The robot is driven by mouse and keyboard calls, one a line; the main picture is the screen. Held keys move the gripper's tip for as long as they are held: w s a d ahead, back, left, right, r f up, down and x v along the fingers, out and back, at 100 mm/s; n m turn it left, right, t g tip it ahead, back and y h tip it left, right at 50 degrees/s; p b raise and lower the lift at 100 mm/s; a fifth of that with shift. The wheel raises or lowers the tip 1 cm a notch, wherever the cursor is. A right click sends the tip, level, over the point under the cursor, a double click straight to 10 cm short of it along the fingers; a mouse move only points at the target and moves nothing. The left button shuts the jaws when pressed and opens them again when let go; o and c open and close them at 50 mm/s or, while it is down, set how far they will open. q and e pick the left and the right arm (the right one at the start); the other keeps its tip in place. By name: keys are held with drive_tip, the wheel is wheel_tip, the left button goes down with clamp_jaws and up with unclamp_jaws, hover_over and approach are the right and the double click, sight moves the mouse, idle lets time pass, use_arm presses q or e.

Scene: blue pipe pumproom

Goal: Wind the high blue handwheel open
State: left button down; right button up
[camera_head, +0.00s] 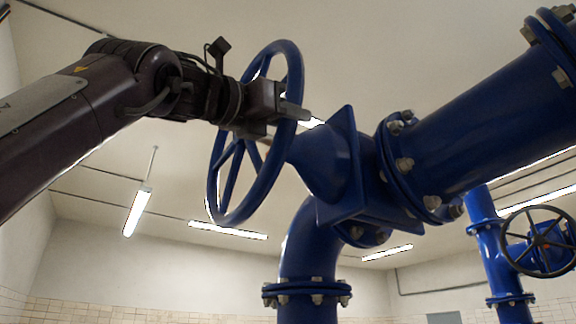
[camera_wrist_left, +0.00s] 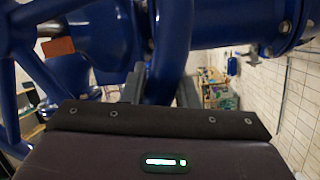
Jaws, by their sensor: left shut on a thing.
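The high blue handwheel (camera_head: 213,178) is seen from the side and tilted in the head view, with spokes running to its hub. It sits on the left end of a blue valve body (camera_head: 328,165). My left gripper (camera_head: 288,112) reaches in from the left and is shut on the wheel's rim at its upper right part. In the left wrist view, the blue rim (camera_wrist_left: 170,55) passes between the two grey fingers of my left gripper (camera_wrist_left: 162,92). The fingers partly hide the rim there. My right gripper is not in view.
A thick blue pipe (camera_head: 490,125) with bolted flanges runs right from the valve, and a blue elbow pipe (camera_head: 308,250) drops below it. A second, darker handwheel (camera_head: 540,242) is at the far right. Ceiling lamps (camera_head: 138,210) hang behind. Open room lies left of the wheel.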

use_arm(q)
drive_tip(key=c, duration=1.2)
unclamp_jaws()
drive_tip(key=shift+o, duration=0.2)
drive_tip(key=shift+s+a+f, duration=0.1)
drive_tip(key=shift+s+f, duration=0.05)
drive_tip(key=b+v, duration=0.4)
drive_tip(key=v, duration=0.3)
drive_tip(key=shift+s, duration=0.15)
